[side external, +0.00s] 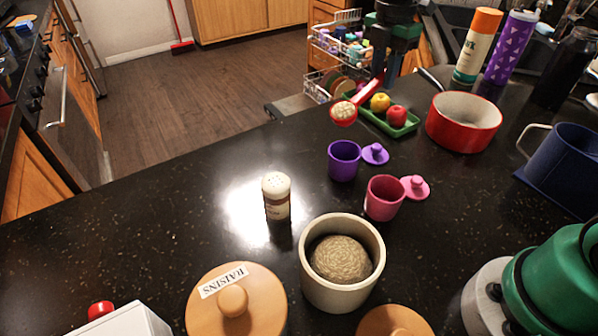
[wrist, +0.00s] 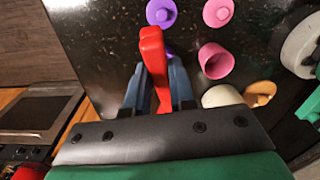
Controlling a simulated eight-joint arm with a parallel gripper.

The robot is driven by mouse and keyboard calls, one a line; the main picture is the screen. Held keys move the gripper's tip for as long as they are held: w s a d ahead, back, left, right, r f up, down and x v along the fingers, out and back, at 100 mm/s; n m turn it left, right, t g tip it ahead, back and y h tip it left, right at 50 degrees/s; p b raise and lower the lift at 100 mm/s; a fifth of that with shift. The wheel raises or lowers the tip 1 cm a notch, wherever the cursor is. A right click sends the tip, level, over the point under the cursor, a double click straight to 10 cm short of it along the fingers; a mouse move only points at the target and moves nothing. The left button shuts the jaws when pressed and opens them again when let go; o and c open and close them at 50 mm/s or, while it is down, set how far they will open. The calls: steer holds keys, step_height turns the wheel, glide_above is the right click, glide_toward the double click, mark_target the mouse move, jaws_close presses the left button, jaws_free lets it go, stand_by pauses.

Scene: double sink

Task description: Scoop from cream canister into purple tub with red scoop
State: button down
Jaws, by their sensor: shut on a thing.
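My gripper (side external: 383,66) is shut on the handle of the red scoop (side external: 343,120), at the far side of the counter. The handle (wrist: 153,50) stands between the fingers in the wrist view (wrist: 160,88). The scoop's bowl holds a pale, lumpy heap and hangs above and slightly beyond the purple tub (side external: 344,165). The tub stands upright and open, its inside dark. The cream canister (side external: 316,280) stands open nearer the camera, with a rounded tan heap inside. The scoop's bowl is hidden in the wrist view.
A purple lid (side external: 375,154), a pink tub (side external: 384,199) and a pink lid (side external: 415,188) stand beside the purple tub. A shaker (side external: 277,198) is left of the canister. A green tray (side external: 390,125) with fruit and a red pot (side external: 463,125) lie behind.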

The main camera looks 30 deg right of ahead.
mark_target(372, 81)
steer(key=shift+w+d+f, duration=0.2)
steer(key=shift+d+f, duration=0.05)
steer(key=shift+d, duration=0.3)
steer(key=shift+w+d+f, duration=0.2)
steer(key=shift+d+f, duration=0.05)
steer(key=shift+d, duration=0.3)
steer(key=f+h, duration=0.1)
steer(key=a+f+h, duration=0.1)
steer(key=h, duration=0.1)
steer(key=shift+s+a+f+t, duration=0.1)
steer(key=shift+a+t, duration=0.1)
steer(key=shift+t, duration=0.1)
steer(key=r+h, duration=0.1)
steer(key=a+h, duration=0.1)
steer(key=h, duration=0.1)
steer(key=shift+s+a+r, duration=0.1)
steer(key=shift+a+r, duration=0.15)
steer(key=shift+r, duration=0.1)
steer(key=shift+s+a+r+t+h, duration=0.1)
steer(key=shift+a+r+t+h, duration=0.25)
steer(key=shift+h, duration=0.4)
steer(key=shift+s+a+r+t+h, duration=0.15)
steer(key=shift+a+h, duration=0.25)
steer(key=shift+h, duration=0.35)
steer(key=shift+w, duration=0.1)
steer(key=shift+r, duration=2)
